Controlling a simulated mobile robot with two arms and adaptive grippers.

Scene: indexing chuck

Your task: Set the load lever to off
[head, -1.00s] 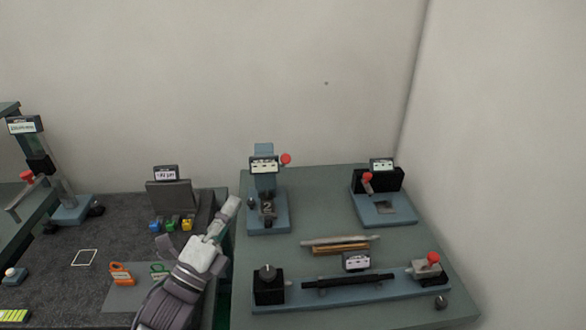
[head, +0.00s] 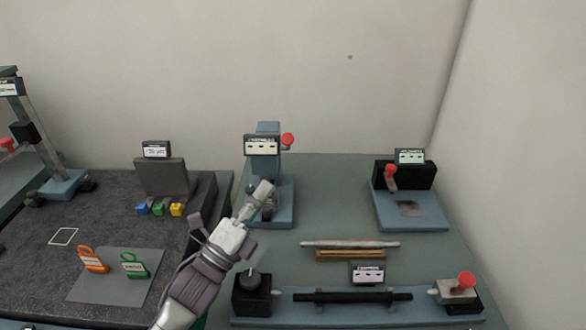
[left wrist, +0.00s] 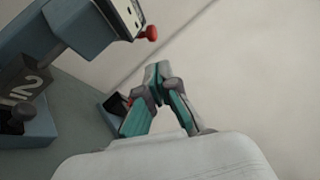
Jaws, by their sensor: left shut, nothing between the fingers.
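My left gripper (head: 264,190) is shut and empty. In the head view it overlaps the lower part of the blue centre device (head: 282,208), hiding part of its base; contact cannot be told. A red-knobbed lever (head: 288,139) sticks out at the right of that device's sign. In the left wrist view my gripper (left wrist: 157,74) points to the right of the device and the red knob (left wrist: 150,33); it is apart from the knob in the picture. Other red-knobbed levers stand on the back right device (head: 391,170) and the front bar device (head: 466,280). I cannot read which label says load. My right gripper is not in view.
Walls rise behind and right.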

